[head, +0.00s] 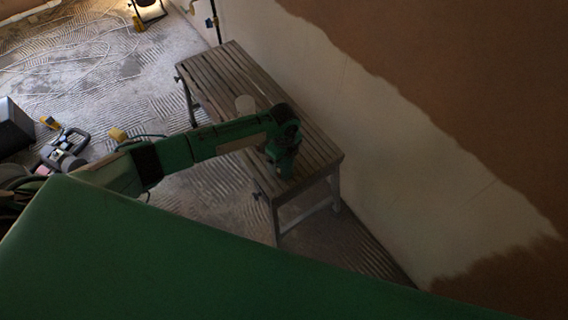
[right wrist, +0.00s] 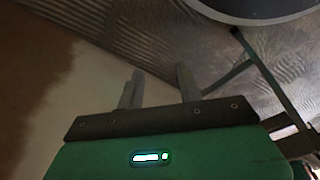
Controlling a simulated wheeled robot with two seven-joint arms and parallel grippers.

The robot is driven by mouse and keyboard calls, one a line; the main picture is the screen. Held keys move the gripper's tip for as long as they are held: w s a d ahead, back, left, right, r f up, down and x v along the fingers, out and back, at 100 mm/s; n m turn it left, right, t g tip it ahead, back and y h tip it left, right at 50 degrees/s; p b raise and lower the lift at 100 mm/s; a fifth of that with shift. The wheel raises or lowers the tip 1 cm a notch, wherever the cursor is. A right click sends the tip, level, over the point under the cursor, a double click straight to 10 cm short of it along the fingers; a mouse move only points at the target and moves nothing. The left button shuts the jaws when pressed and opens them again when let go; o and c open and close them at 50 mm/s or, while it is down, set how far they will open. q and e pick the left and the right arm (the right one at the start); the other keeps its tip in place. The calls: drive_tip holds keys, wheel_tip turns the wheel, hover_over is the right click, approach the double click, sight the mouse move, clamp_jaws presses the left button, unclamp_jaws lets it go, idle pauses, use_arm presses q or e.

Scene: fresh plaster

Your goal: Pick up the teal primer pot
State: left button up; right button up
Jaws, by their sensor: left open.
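My left arm reaches in from the left over the slatted wooden bench (head: 222,85), and its gripper (head: 284,170) points down just above or at the bench's near half. It is open, but its fingers are dark and hard to make out. I cannot make out the teal primer pot for certain; it may be hidden by the left wrist and gripper.
A partly plastered wall (head: 360,130) runs along the bench's right side. On the floor at left are a dark box (head: 14,128), a yellow item (head: 118,134) and tools. A work lamp (head: 148,10) stands at the back. A large green part of mine covers the foreground.

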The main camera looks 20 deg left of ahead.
use_arm(q)
drive_tip(key=shift+f, duration=0.9)
drive_tip(key=c, duration=1.2)
drive_tip(key=shift+r, duration=0.1)
drive_tip(key=shift+c, duration=0.9)
